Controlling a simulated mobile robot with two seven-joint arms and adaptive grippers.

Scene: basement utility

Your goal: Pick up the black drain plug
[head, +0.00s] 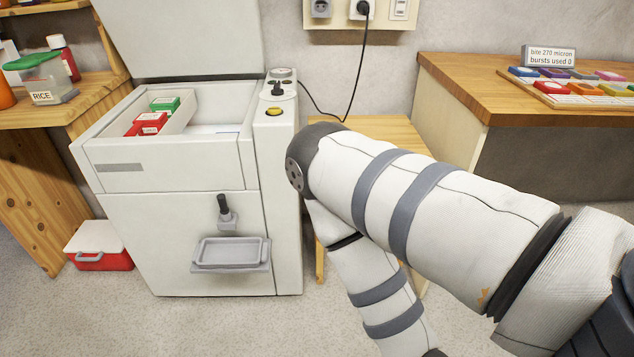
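A black upright cylindrical piece (223,203), which looks like the drain plug, stands in a small grey fitting (228,220) on the front of a white chest-like machine (130,225). A grey drip tray (230,268) juts out just below it. My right arm comes in from the right, bends at the elbow beside the machine, and runs down out of the bottom edge. Its gripper is out of the picture. My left arm and gripper are not in view.
The machine's lid (180,35) is raised, with red and green boxes (152,120) inside. A red and white cooler (98,246) sits on the floor at left. A wooden stool (385,127) is behind my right arm. Floor before the tray is clear.

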